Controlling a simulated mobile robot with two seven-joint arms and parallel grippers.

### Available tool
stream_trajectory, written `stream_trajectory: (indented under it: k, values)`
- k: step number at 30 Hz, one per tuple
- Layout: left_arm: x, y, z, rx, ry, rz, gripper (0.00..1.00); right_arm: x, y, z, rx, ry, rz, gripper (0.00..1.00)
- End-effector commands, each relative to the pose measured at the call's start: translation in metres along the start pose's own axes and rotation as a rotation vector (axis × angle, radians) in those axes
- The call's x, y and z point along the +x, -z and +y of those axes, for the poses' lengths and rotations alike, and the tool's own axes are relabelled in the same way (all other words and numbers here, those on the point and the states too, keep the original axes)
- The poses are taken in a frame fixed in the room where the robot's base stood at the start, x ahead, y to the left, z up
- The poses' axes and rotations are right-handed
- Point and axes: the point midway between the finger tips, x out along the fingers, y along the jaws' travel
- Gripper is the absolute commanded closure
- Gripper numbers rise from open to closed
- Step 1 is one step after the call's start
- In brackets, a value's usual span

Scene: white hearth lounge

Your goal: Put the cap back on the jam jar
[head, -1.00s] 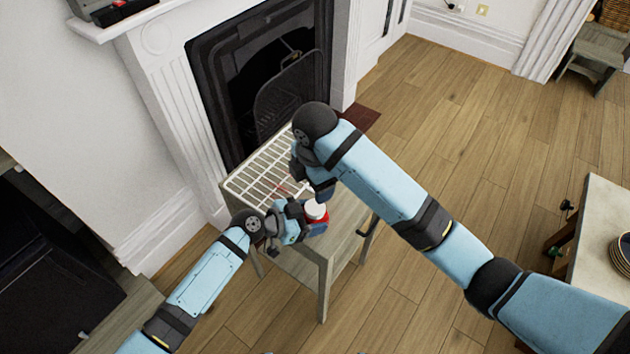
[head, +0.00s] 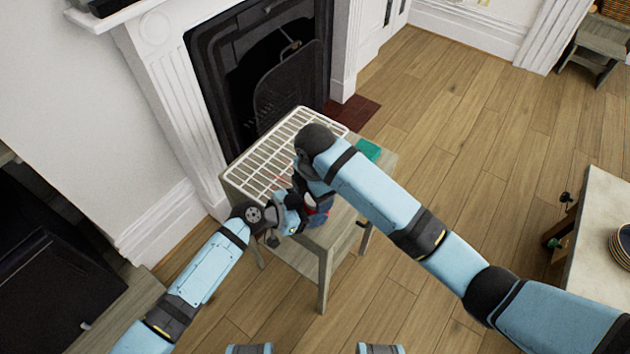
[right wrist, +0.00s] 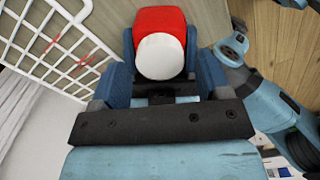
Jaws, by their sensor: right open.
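The red jam jar (head: 318,214) is at the front of the small grey table, mostly hidden by my grippers in the head view. In the right wrist view the jar (right wrist: 158,18) has the white cap (right wrist: 160,57) at its top; I cannot tell whether the cap is seated. My right gripper (right wrist: 160,62) is open, with its fingers on either side of the cap. In the head view it is over the jar (head: 318,190). My left gripper (head: 300,215) is against the jar's left side; its fingers are partly hidden, so its grip is unclear.
A white wire rack (head: 268,160) covers the rear of the grey table (head: 322,262). A teal object (head: 368,150) lies at the table's far right corner. The black fireplace (head: 285,85) is behind. A pale table with plates (head: 597,240) stands right; floor between is clear.

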Motion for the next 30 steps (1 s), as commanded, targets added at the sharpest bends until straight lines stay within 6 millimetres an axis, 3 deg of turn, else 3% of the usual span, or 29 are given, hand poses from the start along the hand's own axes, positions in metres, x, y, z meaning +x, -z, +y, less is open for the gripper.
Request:
stream_trajectory:
  k: [12, 13, 19, 27, 30]
  values:
    - [0.0001, -0.0002, 0.0002, 0.000, 0.000, 0.000, 1.00, 0.0101, 0.0002, -0.0001, -0.001, -0.001, 0.000, 0.30]
    - [0.0001, -0.0002, 0.0002, 0.000, 0.000, 0.000, 1.00, 0.0101, 0.0002, 0.0000, -0.001, -0.001, 0.000, 0.32]
    - [0.0001, -0.0002, 0.0002, 0.000, 0.000, 0.000, 1.00, 0.0099, 0.0002, 0.0000, -0.001, -0.001, 0.000, 0.78]
    - [0.0001, -0.0002, 0.0001, 0.000, 0.000, 0.000, 1.00, 0.0098, 0.0001, 0.0000, 0.002, -0.001, 0.000, 0.82]
    - [0.0001, -0.0002, 0.0001, 0.000, 0.000, 0.000, 1.00, 0.0098, 0.0009, 0.0001, 0.076, -0.001, 0.002, 0.82]
